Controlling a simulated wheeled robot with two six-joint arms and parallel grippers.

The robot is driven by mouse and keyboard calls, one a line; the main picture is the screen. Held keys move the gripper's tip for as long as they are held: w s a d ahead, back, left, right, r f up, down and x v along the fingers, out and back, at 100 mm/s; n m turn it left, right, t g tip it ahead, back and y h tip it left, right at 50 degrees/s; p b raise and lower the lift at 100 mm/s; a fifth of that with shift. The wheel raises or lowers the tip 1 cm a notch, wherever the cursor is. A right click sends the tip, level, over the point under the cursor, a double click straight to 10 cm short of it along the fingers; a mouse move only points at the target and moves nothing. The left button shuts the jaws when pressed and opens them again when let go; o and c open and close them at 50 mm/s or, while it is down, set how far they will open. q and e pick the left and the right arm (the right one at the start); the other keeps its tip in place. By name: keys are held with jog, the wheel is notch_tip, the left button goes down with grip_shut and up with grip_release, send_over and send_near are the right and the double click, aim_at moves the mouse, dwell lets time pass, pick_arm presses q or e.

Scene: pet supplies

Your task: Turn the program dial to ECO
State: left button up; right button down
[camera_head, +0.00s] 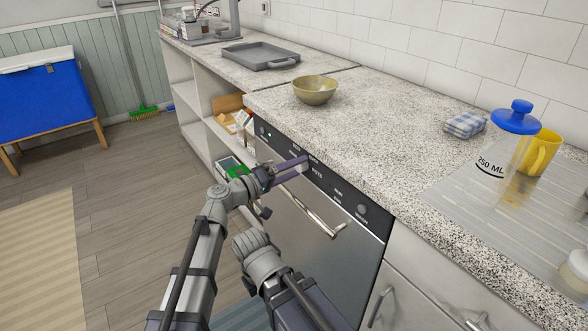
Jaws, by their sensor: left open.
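The dishwasher's dark control panel (345,191) runs along the top of its steel front, under the counter edge. Small white labels sit around the panel's middle, too small to read surely. My left gripper (304,163) is open, its purple-grey fingers reaching the middle of the panel among these labels. The program dial seems to be behind or between the fingertips. I cannot tell its pointer position or whether the fingers touch it. A round knob (361,209) shows at the panel's right end and a small round control (262,131) at its left end. My right gripper is not in view.
The dishwasher's bar handle (318,220) sticks out below the panel, close under my left gripper. A bowl (315,90) stands on the counter above.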

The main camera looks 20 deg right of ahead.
pick_arm(q)
jog(key=v, duration=0.7)
jog(key=shift+a, duration=0.4)
jog(key=shift+s, duration=0.1)
